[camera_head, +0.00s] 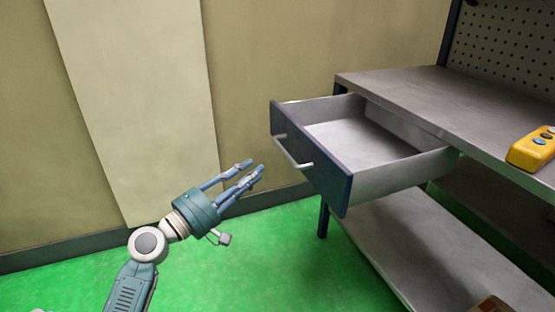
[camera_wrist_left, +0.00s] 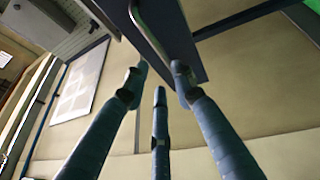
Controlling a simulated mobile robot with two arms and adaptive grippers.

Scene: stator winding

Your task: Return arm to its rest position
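My left gripper (camera_head: 252,175) is in the middle of the head view, left of the drawer and apart from its handle. Its blue fingers are spread and hold nothing. In the left wrist view the fingers of my left gripper (camera_wrist_left: 158,80) are apart, with the drawer's handle (camera_wrist_left: 150,38) and dark front (camera_wrist_left: 170,25) beyond them. The drawer (camera_head: 330,165) is pulled out of the workbench and looks empty inside. Its silver handle (camera_head: 291,153) is on the dark front. My right gripper is not in view.
The metal workbench (camera_head: 420,85) stands at the right, with a lower shelf (camera_head: 420,245) and a pegboard (camera_head: 505,45). A yellow control box (camera_head: 533,150) lies on its top. The green floor (camera_head: 270,265) is clear around my left arm. A wall (camera_head: 280,50) is behind.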

